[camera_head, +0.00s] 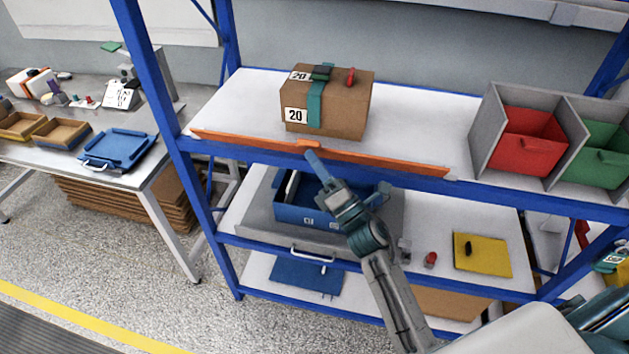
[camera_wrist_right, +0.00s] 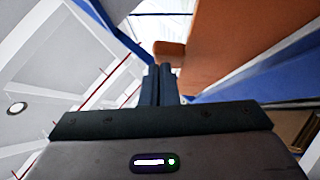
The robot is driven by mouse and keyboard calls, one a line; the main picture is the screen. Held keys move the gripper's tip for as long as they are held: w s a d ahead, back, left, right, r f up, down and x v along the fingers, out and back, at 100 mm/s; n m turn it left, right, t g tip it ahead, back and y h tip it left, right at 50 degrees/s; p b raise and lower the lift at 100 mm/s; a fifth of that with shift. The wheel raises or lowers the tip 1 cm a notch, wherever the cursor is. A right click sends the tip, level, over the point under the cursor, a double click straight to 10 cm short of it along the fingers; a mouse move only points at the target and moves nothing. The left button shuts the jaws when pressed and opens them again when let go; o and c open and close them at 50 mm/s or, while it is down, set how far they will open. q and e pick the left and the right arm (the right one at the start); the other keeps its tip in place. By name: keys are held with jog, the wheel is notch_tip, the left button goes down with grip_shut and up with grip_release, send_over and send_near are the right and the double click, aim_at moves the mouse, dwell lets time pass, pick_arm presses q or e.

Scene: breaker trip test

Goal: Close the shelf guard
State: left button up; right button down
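The shelf guard (camera_head: 385,160) is a long orange bar along the front edge of the upper shelf (camera_head: 235,105), with a small raised tab (camera_head: 310,144) near its middle. My right gripper (camera_head: 312,157) points up at the front of the shelf, its fingertips just below the tab. In the right wrist view the fingers (camera_wrist_right: 159,78) are together with nothing visible between them. The orange tab (camera_wrist_right: 168,53) shows just beyond their tips, beside the wide orange face of the guard (camera_wrist_right: 225,40). I cannot tell whether they touch.
A brown box (camera_head: 350,108) labelled 20 stands on the upper shelf behind the guard. Grey bays with red (camera_head: 530,140) and green (camera_head: 606,155) bins are at right. A blue crate (camera_head: 300,213) sits on the shelf below. A blue post (camera_head: 165,100) rises at left.

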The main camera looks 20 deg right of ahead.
aim_at(319, 147)
jog(key=shift+w+d+r, duration=0.35)
jog(key=shift+w+r, duration=0.15)
jog(key=shift+r, duration=0.15)
jog(key=shift+w+d+r, duration=0.3)
jog(key=shift+w+r, duration=0.2)
jog(key=shift+r, duration=0.15)
jog(key=shift+w+d+r, duration=0.4)
jog(key=shift+w+d, duration=0.1)
jog(key=shift+w, duration=0.2)
